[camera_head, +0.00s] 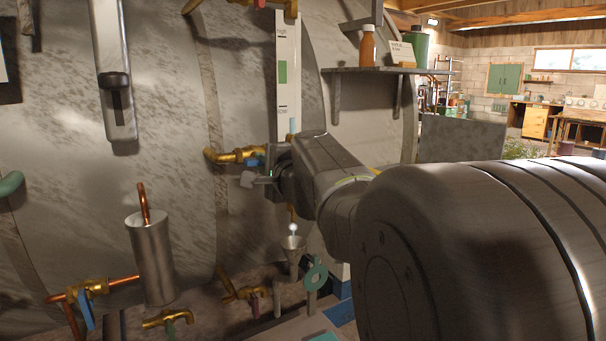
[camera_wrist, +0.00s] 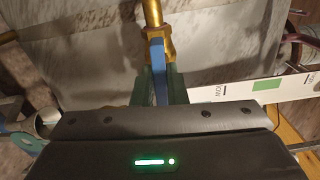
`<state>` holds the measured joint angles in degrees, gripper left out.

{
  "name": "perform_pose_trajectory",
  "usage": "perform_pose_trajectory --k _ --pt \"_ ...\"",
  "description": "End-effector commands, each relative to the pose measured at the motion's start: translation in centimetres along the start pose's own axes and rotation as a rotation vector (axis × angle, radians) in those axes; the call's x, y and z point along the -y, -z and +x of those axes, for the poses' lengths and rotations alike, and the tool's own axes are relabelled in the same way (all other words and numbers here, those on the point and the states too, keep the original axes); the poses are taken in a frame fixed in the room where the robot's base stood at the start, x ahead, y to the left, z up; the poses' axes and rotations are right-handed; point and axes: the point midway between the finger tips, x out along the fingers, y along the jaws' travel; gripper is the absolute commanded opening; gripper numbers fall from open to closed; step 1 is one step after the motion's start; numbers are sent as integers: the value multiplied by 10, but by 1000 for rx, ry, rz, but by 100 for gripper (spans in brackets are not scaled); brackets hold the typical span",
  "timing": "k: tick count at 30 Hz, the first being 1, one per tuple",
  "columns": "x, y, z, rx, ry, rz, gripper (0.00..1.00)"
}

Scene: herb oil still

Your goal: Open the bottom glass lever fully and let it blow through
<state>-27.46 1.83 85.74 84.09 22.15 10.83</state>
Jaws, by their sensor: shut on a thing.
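The bottom glass valve is a brass fitting (camera_head: 232,155) on the tank, below the tall white sight gauge (camera_head: 287,75), which has a green band and low and high marks. Its blue lever (camera_head: 255,162) is mostly hidden behind my gripper (camera_head: 262,177). In the wrist view the blue lever (camera_wrist: 158,68) stands between the two green fingers of my gripper (camera_wrist: 160,88), which are shut on it. The brass stem (camera_wrist: 153,14) lies beyond it. The gauge (camera_wrist: 235,91) runs to the right. A small metal funnel (camera_head: 293,246) sits below, with a bright whitish spot at its mouth.
A steel cylinder with a copper pipe (camera_head: 152,258) and a blue-handled brass valve (camera_head: 88,292) are at lower left. A teal ring handle (camera_head: 315,273) stands beside the funnel. A shelf (camera_head: 385,70) with a bottle is above my arm. Several low brass taps are below.

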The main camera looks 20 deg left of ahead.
Motion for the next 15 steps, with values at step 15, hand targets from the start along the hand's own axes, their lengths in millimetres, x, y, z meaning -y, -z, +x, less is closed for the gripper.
perform_pose_trajectory --k 15 --pt "-1 0 0 0 0 -123 0"
